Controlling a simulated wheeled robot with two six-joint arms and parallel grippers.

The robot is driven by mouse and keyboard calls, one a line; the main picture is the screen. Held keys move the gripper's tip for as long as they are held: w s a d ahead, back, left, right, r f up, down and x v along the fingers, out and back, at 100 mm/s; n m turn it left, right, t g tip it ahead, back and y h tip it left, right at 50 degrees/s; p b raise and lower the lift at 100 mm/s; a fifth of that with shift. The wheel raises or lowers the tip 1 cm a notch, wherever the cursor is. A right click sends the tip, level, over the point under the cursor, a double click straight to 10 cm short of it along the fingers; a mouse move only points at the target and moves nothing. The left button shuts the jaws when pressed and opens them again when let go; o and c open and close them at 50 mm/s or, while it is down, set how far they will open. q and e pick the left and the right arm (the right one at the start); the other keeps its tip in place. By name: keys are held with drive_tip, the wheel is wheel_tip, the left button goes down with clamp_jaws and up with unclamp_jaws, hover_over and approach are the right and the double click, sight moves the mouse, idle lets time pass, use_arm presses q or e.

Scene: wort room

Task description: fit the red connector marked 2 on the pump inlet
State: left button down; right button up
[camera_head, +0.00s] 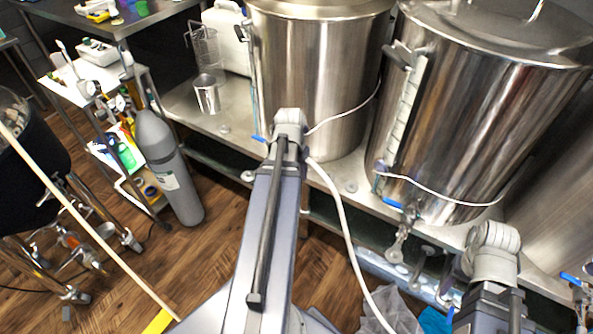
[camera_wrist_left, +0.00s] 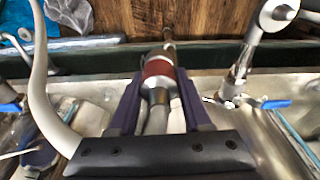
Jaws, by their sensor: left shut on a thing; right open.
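A red connector (camera_wrist_left: 157,72) with steel ends sits between the two dark fingers of my left gripper (camera_wrist_left: 160,76) in the left wrist view. The fingers are shut on it. Its number cannot be read. A narrow steel piece (camera_wrist_left: 168,38) shows beyond its far end; I cannot tell whether they touch. In the head view my left arm reaches up the middle and hides its gripper and the connector. My right gripper (camera_head: 432,272) is at the lower right of the head view, partly hidden, open and empty near a kettle valve. I cannot identify the pump inlet in either view.
Two steel kettles (camera_head: 318,75) (camera_head: 475,105) stand on a steel bench. A blue-handled valve (camera_head: 404,218) hangs below the right kettle. A white hose (camera_head: 343,225) curves down beside my left arm. A grey gas cylinder (camera_head: 168,165) stands left, with wooden floor around it.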

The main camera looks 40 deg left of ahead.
use_arm(q)
drive_tip(key=shift+r+p, duration=1.15)
drive_tip(key=shift+r, duration=0.25)
drive_tip(key=shift+s+f, duration=0.1)
